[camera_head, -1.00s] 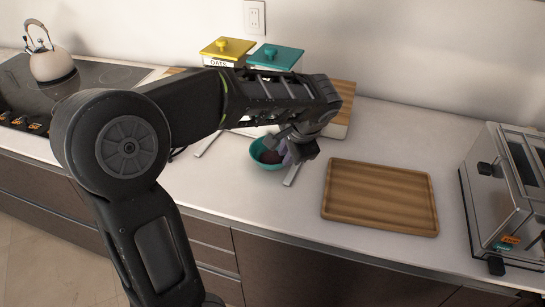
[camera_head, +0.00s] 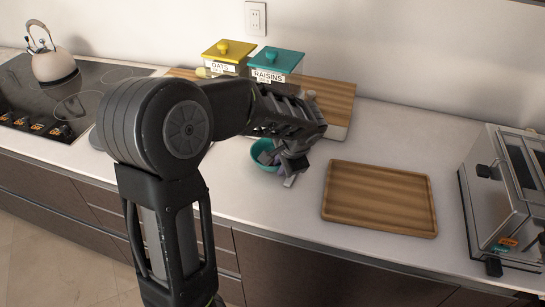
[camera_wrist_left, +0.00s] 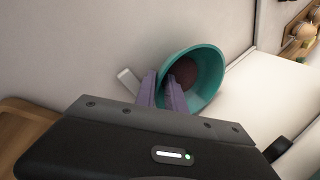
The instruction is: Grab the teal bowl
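The teal bowl (camera_head: 262,148) sits on the white counter in the head view, partly hidden by my left gripper (camera_head: 290,178). The wrist view shows the bowl (camera_wrist_left: 213,58) with a dark reddish patch inside. My left gripper (camera_wrist_left: 163,84) has its two purple fingers close together at the bowl's near wall, one outside and one inside. The teal wall fills the narrow gap between them, so the gripper looks shut on the rim. The bowl shows no clear lift off the counter. My right gripper is not in view.
A wooden tray (camera_head: 380,196) lies right of the bowl. A toaster oven (camera_head: 505,195) stands at the far right. Yellow-lidded and teal-lidded canisters (camera_head: 275,66) stand behind, near a wooden board (camera_head: 335,97). A kettle (camera_head: 52,62) sits on the cooktop at left.

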